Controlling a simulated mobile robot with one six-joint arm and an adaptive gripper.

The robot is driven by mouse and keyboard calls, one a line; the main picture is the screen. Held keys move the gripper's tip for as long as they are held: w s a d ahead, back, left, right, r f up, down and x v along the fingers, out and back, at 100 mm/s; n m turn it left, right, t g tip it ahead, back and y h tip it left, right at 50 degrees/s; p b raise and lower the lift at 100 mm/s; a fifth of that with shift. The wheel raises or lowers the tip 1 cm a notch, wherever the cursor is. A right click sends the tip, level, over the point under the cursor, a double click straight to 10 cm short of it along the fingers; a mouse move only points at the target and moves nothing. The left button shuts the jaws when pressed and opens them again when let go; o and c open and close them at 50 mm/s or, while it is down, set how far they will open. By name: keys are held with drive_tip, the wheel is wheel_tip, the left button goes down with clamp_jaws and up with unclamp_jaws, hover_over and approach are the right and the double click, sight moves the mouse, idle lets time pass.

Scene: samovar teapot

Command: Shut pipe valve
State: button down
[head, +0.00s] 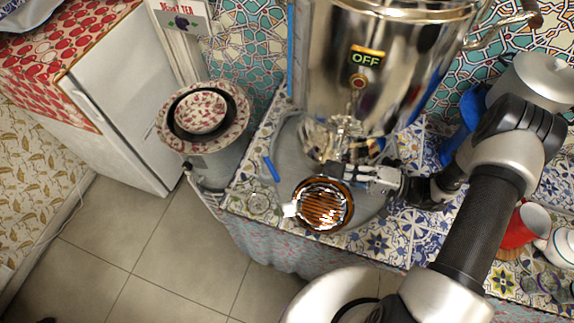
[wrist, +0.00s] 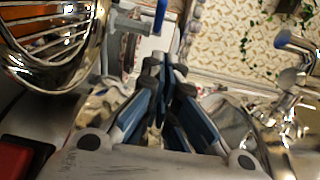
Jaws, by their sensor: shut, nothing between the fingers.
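The pipe valve shows as a blue lever (head: 270,168) at the left edge of the samovar's counter in the head view. It also shows as a blue lever (wrist: 160,16) on a grey pipe (wrist: 128,24) at the top of the wrist view. My gripper (head: 336,171) is shut and empty, in front of the samovar's lower part and to the right of the lever. In the wrist view its fingers (wrist: 164,68) are together, below the lever in the picture and apart from it. The pipe is mostly hidden in the head view.
The shiny samovar (head: 340,80) bears an "OFF" sign (head: 366,57). An amber, metal-ribbed round vessel (head: 321,205) is close below my gripper in the head view. Nested bowls (head: 202,112) stand on a container to the left. A white pot (head: 540,80) stands at the right.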

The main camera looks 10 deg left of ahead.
drive_tip(key=shift+a+f+t, duration=0.2)
drive_tip(key=shift+f+t, duration=0.3)
drive_tip(key=shift+f, duration=0.1)
drive_tip(key=b, duration=0.2)
approach(271, 167)
drive_tip(key=w+a, duration=0.1)
drive_tip(key=w, duration=0.4)
drive_tip(key=s+a, duration=0.2)
drive_tip(key=a, duration=0.1)
drive_tip(key=shift+s+a+f, duration=0.3)
drive_tip(key=shift+s+f, duration=0.1)
